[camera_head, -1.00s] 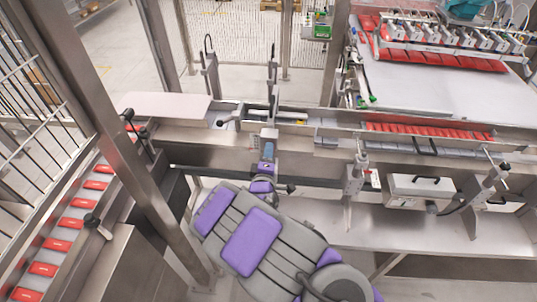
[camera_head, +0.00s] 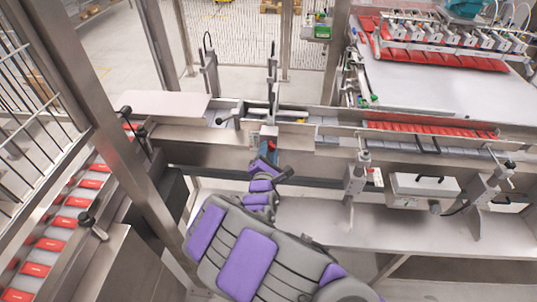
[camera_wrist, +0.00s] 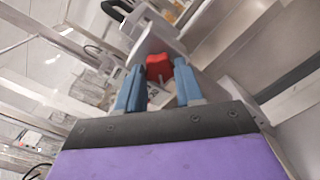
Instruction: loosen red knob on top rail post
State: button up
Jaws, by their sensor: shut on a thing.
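The red knob (camera_wrist: 159,67) sits between the two blue fingertips of my gripper (camera_wrist: 158,75) in the wrist view. It is on a grey metal bracket (camera_wrist: 152,42) of the rail post. My gripper is shut on the knob, with one finger at each side. In the head view my gripper (camera_head: 267,147) is at the post in front of the conveyor rail, and a small bit of red shows beside its fingers. The knob's shaft is hidden by the fingers.
The conveyor rail (camera_head: 210,153) runs across behind the post. A black-handled lever (camera_head: 225,119) stands to the left. Red packs (camera_head: 66,222) lie on the left conveyor. A steel frame post (camera_head: 128,150) is close at left.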

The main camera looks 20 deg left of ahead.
jog(key=shift+s+f+n+b, duration=0.1)
jog(key=shift+f+n+b, duration=0.15)
jog(key=shift+n, duration=0.4)
jog(key=shift+f+n+b, duration=0.15)
jog(key=shift+n+b, duration=0.05)
jog(key=shift+n, duration=0.45)
jog(key=o, duration=1)
jog(key=shift+a, duration=0.2)
jog(key=shift+o, duration=0.2)
jog(key=shift+r, duration=0.1)
jog(key=shift+d+r, duration=0.1)
jog(key=shift+d, duration=0.1)
jog(key=p+v, duration=0.7)
jog(key=v, duration=1)
jog(key=shift+a, duration=0.25)
jog(key=shift+s, duration=0.1)
